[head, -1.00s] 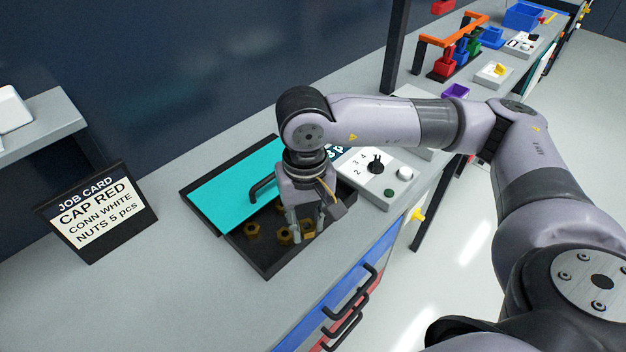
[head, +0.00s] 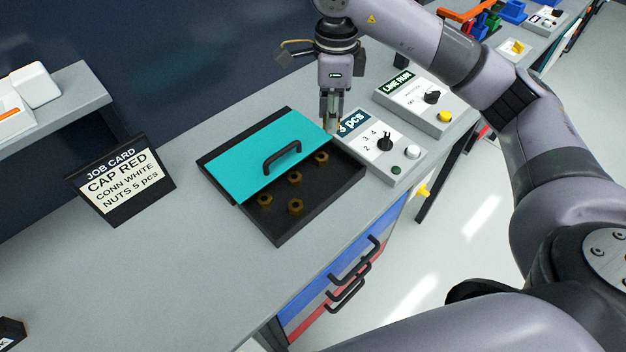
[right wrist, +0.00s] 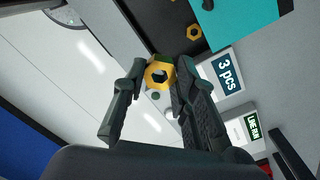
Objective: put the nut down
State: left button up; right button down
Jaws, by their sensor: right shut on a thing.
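My right gripper (head: 333,122) is shut on a gold hex nut (right wrist: 160,73), which shows between its fingertips in the right wrist view. In the head view the gripper points down, near the back right corner of a black tray (head: 345,185) and beside the "3 pcs" sign (head: 352,122). The held nut is mostly hidden there by the fingers. Several gold nuts, one of them near the front (head: 295,207), lie apart in the tray's open part. A teal cover (head: 250,155) with a black handle lies over the tray's back left part. My left gripper is not in view.
A counter box (head: 398,160) with a dial and buttons stands right of the tray. A "LINE RUN" box (head: 425,100) is behind it. A job card (head: 120,180) reading "NUTS 5 pcs" stands left. The bench (head: 190,260) in front of the card is clear.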

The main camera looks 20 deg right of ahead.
aim_at(327, 184)
notch_tip(327, 184, down, 19)
jog(key=p, duration=0.4)
jog(key=shift+r+p, duration=0.1)
jog(key=shift+p, duration=0.3)
jog(key=shift+f, duration=0.2)
jog(key=c, duration=1.3)
grip_release()
jog(key=shift+r, duration=0.1)
